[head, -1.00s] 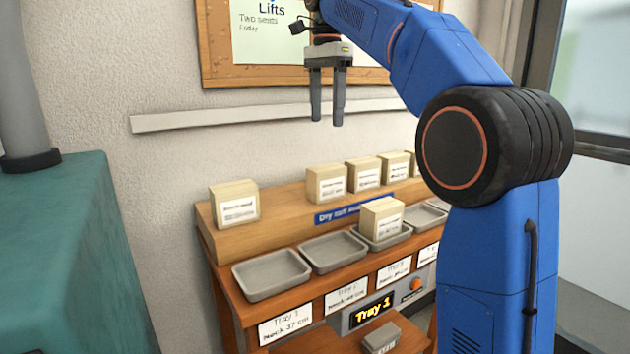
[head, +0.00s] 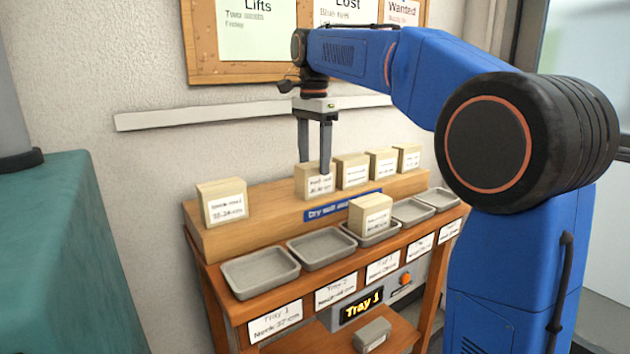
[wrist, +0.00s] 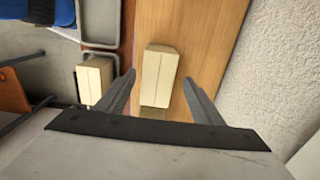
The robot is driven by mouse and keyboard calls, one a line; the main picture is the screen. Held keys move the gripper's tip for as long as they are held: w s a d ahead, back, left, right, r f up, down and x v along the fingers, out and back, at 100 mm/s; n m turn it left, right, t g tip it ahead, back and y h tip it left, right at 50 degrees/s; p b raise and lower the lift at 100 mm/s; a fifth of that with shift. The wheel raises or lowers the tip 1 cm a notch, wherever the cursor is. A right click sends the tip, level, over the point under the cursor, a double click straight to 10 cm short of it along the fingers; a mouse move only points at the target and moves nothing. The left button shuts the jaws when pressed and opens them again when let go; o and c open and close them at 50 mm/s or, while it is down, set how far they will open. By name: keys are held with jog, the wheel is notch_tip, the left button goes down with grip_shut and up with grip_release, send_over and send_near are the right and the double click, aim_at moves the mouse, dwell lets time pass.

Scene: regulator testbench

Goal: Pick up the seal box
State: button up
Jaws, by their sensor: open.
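Several pale seal boxes with white labels stand on the wooden back shelf. One seal box (head: 312,184) is under my gripper (head: 314,168). My gripper is open and points down, with one finger at the box's back left and the other overlapping its front face. In the wrist view this box (wrist: 158,75) lies between the two spread fingers (wrist: 160,80), with gaps on both sides. I see no grip on it. Another seal box (head: 222,202) stands alone at the shelf's left. The label writing is too small to read surely.
Another box (head: 371,213) sits in a grey tray in the front row. The leftmost tray (head: 260,272) and its right neighbour (head: 322,248) are empty. Close right neighbours, such as this box (head: 352,171), flank the gripper. A display (head: 362,305) reads "Tray 1". A small grey block (head: 372,335) lies below.

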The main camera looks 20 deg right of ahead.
aim_at(315, 177)
jog(key=shift+s+d+f, duration=0.1)
jog(key=shift+s+f, duration=0.05)
jog(key=shift+f, duration=2.35)
jog(key=c, duration=1.2)
